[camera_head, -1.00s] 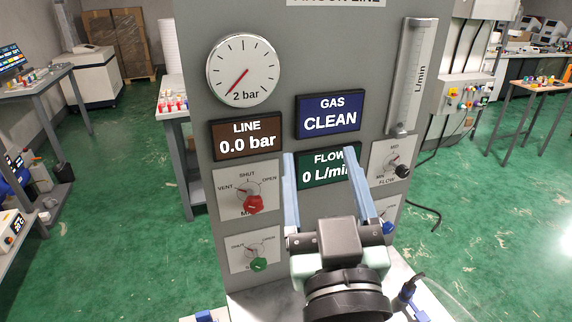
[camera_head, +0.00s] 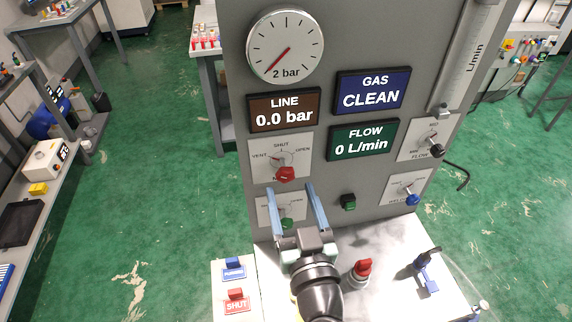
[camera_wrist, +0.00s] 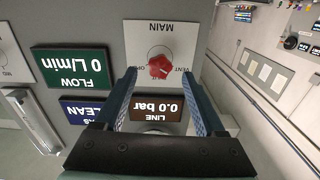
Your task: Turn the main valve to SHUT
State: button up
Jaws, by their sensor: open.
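The main valve (camera_head: 285,174) is a red knob on a white plate marked VENT, SHUT and OPEN, on the grey panel. In the wrist view the red knob (camera_wrist: 160,67) appears upside down, beyond and between my fingers, with the word MAIN above it. I cannot tell for sure which mark it points at. My gripper (camera_head: 291,190) is open and empty. In the head view its fingers reach up to just below the red knob and partly cover the green knob's plate. In the wrist view nothing lies between the fingertips (camera_wrist: 160,74), and they seem apart from the knob.
A green knob (camera_head: 287,222) sits below the main valve. A black knob (camera_head: 437,150) and a blue knob (camera_head: 412,199) are at the right. The gauge (camera_head: 285,47) tops the LINE display (camera_head: 284,108), reading 0.0 bar. A red SHUT tag (camera_head: 236,302) lies at front left.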

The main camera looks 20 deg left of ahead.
aim_at(286, 178)
jog(key=shift+p+x, duration=0.75)
jog(key=shift+x, duration=1.95)
grip_shut()
